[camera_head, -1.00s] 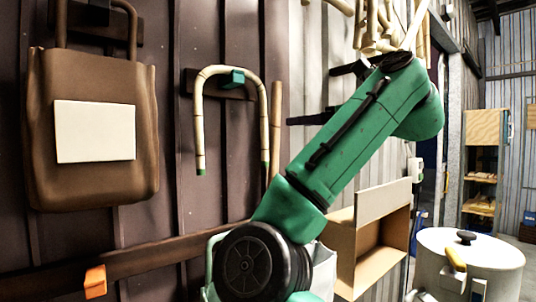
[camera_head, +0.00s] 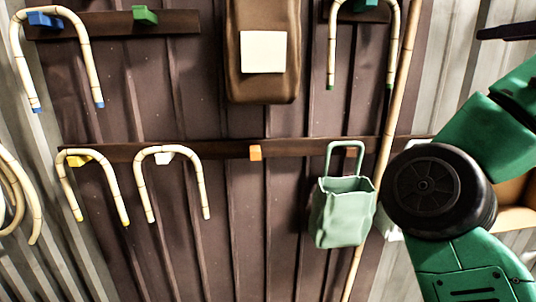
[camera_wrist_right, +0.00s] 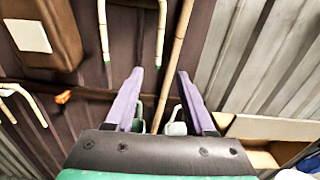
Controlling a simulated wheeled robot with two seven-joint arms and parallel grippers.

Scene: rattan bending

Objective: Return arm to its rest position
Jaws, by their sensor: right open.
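My right arm (camera_head: 455,265), green with a round black joint, comes in at the right of the head view; its gripper is outside that view. In the right wrist view my right gripper (camera_wrist_right: 159,72) has its two purple fingers apart, with nothing held between them. Behind the fingers are the wall and a straight rattan pole (camera_wrist_right: 172,70). Part of a pale green bag shows low between and beside the fingers, farther back. I do not see my left gripper in either view.
Bent rattan canes hang on blue (camera_head: 45,19), yellow (camera_head: 76,160), white (camera_head: 164,157) and green pegs. Another green peg (camera_head: 145,15) and an orange peg (camera_head: 255,152) are bare. A brown bag (camera_head: 264,85) and green bag (camera_head: 343,215) hang there. A cardboard box (camera_head: 515,205) stands behind my arm.

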